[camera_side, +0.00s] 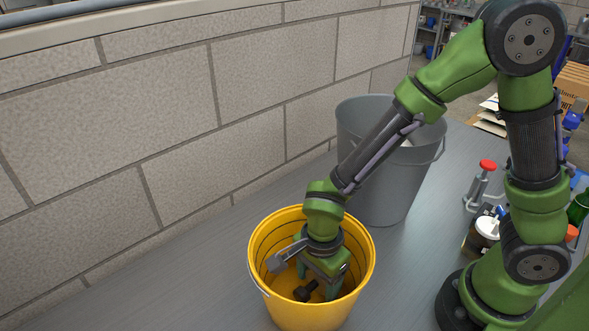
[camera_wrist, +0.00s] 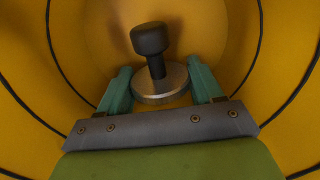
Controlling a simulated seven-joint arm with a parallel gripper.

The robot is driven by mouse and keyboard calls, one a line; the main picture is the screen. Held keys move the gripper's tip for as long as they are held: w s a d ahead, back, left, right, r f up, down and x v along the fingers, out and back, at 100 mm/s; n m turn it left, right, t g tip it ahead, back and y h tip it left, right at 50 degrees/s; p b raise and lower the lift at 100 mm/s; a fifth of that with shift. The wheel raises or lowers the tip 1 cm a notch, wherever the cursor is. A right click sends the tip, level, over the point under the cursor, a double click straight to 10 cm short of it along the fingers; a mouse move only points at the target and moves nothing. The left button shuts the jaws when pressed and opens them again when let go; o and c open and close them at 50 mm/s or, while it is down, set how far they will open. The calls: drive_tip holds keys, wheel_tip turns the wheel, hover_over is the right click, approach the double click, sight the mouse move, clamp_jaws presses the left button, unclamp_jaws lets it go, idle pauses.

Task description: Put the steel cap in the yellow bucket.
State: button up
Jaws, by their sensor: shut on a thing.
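The yellow bucket (camera_side: 311,317) stands upright on the grey bench, and its yellow inner wall (camera_wrist: 265,95) surrounds everything in the wrist view. My gripper (camera_side: 317,281) reaches down inside the bucket, below its rim. In the wrist view my gripper (camera_wrist: 161,91) has its two green fingers shut on the steel cap (camera_wrist: 160,84), one on each side of its round metal disc. The cap's black knob (camera_wrist: 150,40) leans up and away from the fingers. In the side view the dark knob (camera_side: 305,290) shows under my gripper. I cannot tell whether the cap touches the bucket floor.
A grey bucket (camera_side: 375,190) stands close behind the yellow one. A red-topped clamp (camera_side: 483,180) and a white-lidded jar (camera_side: 486,230) stand at the right by my base. A block wall (camera_side: 150,130) runs along the left. The bench's front left is clear.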

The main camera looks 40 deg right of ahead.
drive_tip(key=shift+f, duration=0.1)
drive_tip(key=o, duration=1.2)
drive_tip(key=shift+o, duration=0.2)
wheel_tip(320, 180, up, 12)
drive_tip(key=shift+r, duration=0.2)
drive_tip(key=s+d+r+n+t+y, duration=0.2)
drive_tip(key=d+r+n+t, duration=0.5)
drive_tip(key=d+r+n, duration=0.4)
drive_tip(key=d+n, duration=0.2)
drive_tip(key=d, duration=0.1)
drive_tip(key=shift+s+d+n, duration=0.15)
drive_tip(key=shift+s+n, duration=0.05)
drive_tip(key=shift+n, duration=0.2)
